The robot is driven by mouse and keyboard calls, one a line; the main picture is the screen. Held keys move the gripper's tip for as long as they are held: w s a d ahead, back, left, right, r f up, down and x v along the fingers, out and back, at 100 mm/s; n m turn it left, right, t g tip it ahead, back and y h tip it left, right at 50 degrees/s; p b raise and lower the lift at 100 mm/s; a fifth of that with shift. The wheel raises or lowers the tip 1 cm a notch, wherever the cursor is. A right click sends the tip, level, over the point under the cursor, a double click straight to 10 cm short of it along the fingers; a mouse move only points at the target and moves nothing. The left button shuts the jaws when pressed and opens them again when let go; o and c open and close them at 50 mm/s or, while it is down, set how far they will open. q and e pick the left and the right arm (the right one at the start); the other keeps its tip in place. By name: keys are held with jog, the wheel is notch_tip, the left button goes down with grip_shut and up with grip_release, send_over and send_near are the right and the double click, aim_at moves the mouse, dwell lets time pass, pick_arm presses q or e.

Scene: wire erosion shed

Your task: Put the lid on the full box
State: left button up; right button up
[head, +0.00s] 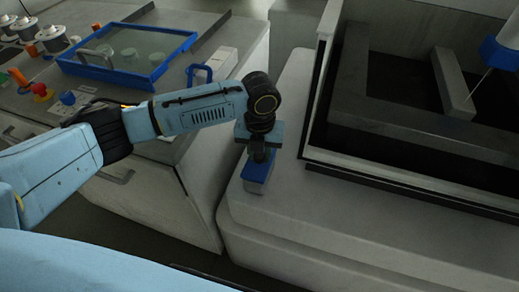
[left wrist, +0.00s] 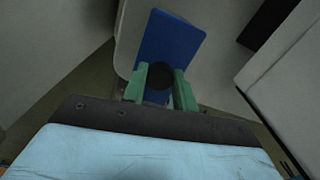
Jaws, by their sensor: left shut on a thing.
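My left gripper (head: 259,152) points down over the front left corner of the pale machine ledge. It is shut on the black round knob (left wrist: 160,76) of a blue rectangular lid (left wrist: 170,40), with a green finger on each side of the knob. In the head view the blue piece (head: 258,174) shows below the fingers, partly hidden by the gripper. A paler face shows along its lower edge. I cannot tell whether this is a box under the lid, or whether the lid is touching or apart from anything below. My right gripper is not in view.
A machine tank (head: 400,125) with a raised rim stands right of the gripper. On the left bench are a blue-framed glass-topped tray (head: 128,52), a small blue handle-like frame (head: 199,73), and several knobs and jars. A gap separates bench and machine. The front ledge is clear.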

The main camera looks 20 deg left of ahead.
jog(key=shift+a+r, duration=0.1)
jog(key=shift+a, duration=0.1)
pick_arm(q)
jog(key=shift+w+p, duration=0.1)
jog(key=shift+p, duration=0.25)
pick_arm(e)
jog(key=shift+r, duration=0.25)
pick_arm(q)
jog(key=shift+f, duration=0.55)
dwell(0.3)
jog(key=o, duration=1)
jog(key=shift+o, duration=0.2)
notch_tip(320, 180, up, 13)
jog(key=p, duration=0.2)
jog(key=shift+r, duration=0.2)
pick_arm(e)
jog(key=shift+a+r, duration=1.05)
